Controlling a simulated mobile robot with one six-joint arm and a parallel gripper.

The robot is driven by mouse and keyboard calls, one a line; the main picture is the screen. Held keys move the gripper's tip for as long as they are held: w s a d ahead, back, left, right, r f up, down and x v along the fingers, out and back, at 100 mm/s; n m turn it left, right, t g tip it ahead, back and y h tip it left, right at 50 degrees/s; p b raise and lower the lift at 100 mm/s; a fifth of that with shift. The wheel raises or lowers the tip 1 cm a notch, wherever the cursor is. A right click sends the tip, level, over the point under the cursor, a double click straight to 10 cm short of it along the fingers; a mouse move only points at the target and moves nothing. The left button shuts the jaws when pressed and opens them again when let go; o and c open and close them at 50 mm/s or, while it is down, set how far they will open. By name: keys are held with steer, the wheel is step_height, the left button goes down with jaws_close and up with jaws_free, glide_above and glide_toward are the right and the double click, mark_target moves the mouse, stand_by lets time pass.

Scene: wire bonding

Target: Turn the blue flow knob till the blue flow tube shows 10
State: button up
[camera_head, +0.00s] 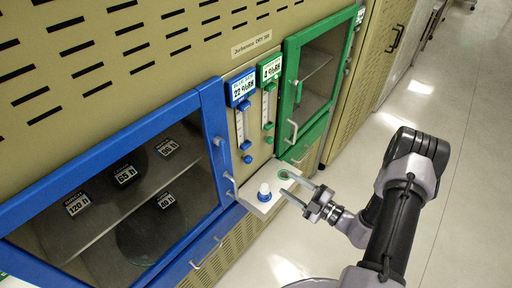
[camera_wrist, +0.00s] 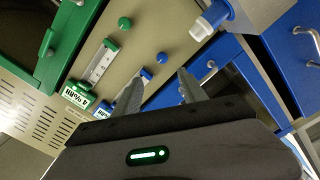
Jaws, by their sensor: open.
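The blue flow tube (camera_head: 240,127) is a clear upright tube below a blue label on the beige panel. The left finger and gripper body hide most of the blue tube there.
The green flow tube (camera_head: 268,108) and green knob (camera_head: 269,140) are right of the blue ones. Blue (camera_head: 213,128) and green (camera_head: 287,93) cabinet doors with handles flank the panel.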

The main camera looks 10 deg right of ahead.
mark_target(250, 161)
steer(key=x, duration=0.5)
steer(key=b+x, duration=0.1)
steer(key=x, duration=0.4)
steer(key=a+b+x, duration=0.1)
steer(key=x, duration=0.4)
steer(key=shift+s+f, duration=0.1)
steer(key=shift+s, duration=0.1)
steer(key=shift+w+a, duration=0.25)
steer(key=shift+w, duration=0.2)
jaws_close()
